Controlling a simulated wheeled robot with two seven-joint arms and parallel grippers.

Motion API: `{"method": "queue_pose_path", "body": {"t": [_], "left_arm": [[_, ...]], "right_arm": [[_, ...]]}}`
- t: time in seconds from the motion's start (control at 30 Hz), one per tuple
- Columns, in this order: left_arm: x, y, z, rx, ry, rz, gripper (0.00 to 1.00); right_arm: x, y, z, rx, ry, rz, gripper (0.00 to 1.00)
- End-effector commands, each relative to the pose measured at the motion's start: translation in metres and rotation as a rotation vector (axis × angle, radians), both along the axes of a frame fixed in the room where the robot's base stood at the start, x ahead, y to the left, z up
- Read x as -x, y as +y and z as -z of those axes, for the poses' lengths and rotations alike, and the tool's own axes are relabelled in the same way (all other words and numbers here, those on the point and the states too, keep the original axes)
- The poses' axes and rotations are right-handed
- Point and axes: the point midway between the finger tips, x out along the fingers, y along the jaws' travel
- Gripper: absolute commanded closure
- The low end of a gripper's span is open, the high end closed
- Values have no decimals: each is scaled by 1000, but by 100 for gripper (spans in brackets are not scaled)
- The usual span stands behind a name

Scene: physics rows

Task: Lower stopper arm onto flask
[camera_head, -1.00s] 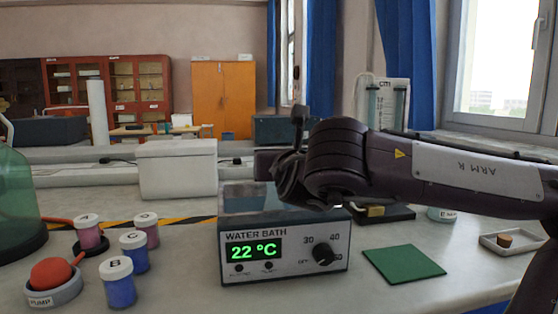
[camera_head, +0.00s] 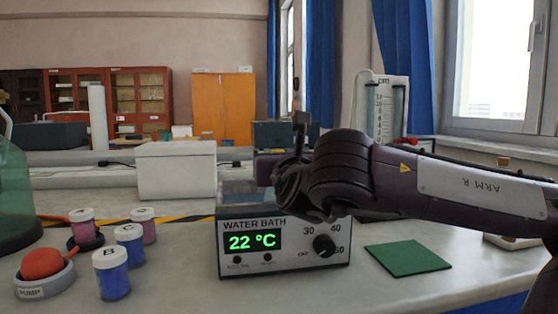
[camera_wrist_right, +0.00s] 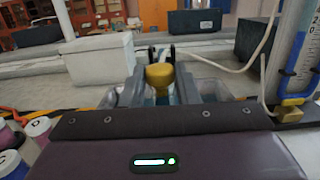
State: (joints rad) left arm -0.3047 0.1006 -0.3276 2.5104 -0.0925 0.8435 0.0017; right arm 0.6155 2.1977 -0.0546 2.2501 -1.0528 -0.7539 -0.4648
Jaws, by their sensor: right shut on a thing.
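My right gripper (camera_wrist_right: 160,88) is shut on a yellow knob-like piece (camera_wrist_right: 160,75), seen between its two grey fingers in the right wrist view. It is over the open basin of the water bath (camera_head: 284,247), which reads 22 °C. In the head view my right arm hides the fingers and the held piece. A dark upright piece (camera_head: 300,122) rises just behind the wrist. The stopper arm's full shape and the flask cannot be clearly made out; the fingers and held piece cover the middle of the basin. My left gripper is not in view.
Several lidded jars, one a blue jar B (camera_head: 113,283), and a red pump bulb (camera_head: 42,263) stand at left. A white box (camera_head: 176,170) is behind the bath. A graduated tube (camera_head: 384,108) stands behind my arm. A green mat (camera_head: 407,258) lies clear at right.

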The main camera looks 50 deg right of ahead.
Motion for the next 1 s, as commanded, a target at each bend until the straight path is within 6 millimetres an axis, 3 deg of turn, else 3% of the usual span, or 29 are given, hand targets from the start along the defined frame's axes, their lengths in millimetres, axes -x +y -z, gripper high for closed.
{"method": "queue_pose_path", "body": {"t": [0.7, 0.73, 0.87, 1.0], "left_arm": [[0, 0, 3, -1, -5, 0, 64], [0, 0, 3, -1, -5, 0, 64], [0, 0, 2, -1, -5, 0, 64], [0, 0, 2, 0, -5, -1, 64]], "right_arm": [[0, 1, 5, 5, 0, -2, 100], [0, 1, 5, 5, 0, -2, 68], [0, 0, 4, 6, -2, -1, 51], [0, 0, 3, 5, -5, -1, 50]]}}
